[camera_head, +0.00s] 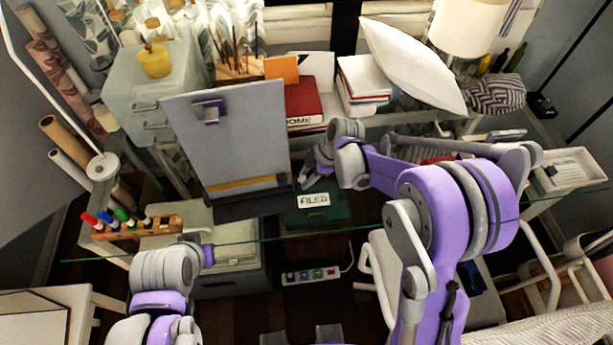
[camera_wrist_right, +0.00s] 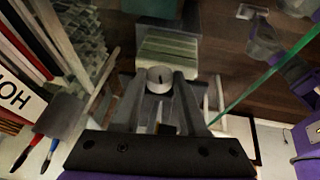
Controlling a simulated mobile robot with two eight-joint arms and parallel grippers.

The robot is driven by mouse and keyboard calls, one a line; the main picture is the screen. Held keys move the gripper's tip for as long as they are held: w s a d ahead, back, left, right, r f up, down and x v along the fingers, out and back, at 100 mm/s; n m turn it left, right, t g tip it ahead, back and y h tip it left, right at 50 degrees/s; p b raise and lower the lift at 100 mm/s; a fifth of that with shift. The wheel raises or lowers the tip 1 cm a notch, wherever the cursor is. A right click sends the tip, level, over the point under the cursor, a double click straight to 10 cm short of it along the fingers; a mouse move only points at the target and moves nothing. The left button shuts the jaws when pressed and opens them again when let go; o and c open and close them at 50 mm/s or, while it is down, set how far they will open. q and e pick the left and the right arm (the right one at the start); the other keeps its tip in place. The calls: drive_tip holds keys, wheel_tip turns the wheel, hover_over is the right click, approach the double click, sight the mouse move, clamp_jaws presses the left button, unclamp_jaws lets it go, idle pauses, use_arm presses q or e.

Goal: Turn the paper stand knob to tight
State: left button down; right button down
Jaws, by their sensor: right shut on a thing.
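The paper stand (camera_head: 228,135) is a grey upright board with a purple clip near its top and a dark base, standing on the glass desk. My right gripper (camera_head: 306,176) is at the lower right edge of the stand. In the right wrist view, a small round pale knob (camera_wrist_right: 160,77) with a dark mark on its face sits between the fingertips of my right gripper (camera_wrist_right: 158,92), which is shut on it. The knob cannot be made out in the head view. My left arm shows at the lower left; its gripper is not visible.
A marker rack (camera_head: 140,229) stands left of the stand. A red book (camera_head: 303,104), a stack of books (camera_head: 362,84) and a white pillow (camera_head: 412,62) lie behind. A green box labelled "FILED" (camera_head: 318,219) and a power strip (camera_head: 310,275) are below the glass.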

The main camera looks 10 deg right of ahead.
drive_tip(key=g, duration=0.1)
drive_tip(key=g+b, duration=0.1)
drive_tip(key=g, duration=0.1)
drive_tip(key=shift+w+f+m, duration=0.1)
drive_tip(key=shift+w+m, duration=0.2)
use_arm(q)
drive_tip(key=shift+s+f+b, duration=0.25)
drive_tip(key=shift+f+b, duration=0.05)
drive_tip(key=shift+f, duration=0.35)
drive_tip(key=shift+s+f+b, duration=0.2)
drive_tip(key=shift+f+b, duration=0.1)
drive_tip(key=shift+f, duration=0.4)
drive_tip(key=shift+s+f+b, duration=0.25)
drive_tip(key=shift+f+b, duration=0.05)
drive_tip(key=shift+f, duration=0.35)
use_arm(e)
drive_tip(key=shift+w+m+g, duration=0.2)
drive_tip(key=shift+m+g, duration=0.1)
drive_tip(key=shift+g, duration=1.2)
drive_tip(key=shift+c, duration=2.3)
unclamp_jaws()
use_arm(q)
drive_tip(key=shift+w+r, duration=0.1)
drive_tip(key=shift+r, duration=0.2)
use_arm(e)
drive_tip(key=v, duration=1.1)
drive_tip(key=shift+a, duration=0.2)
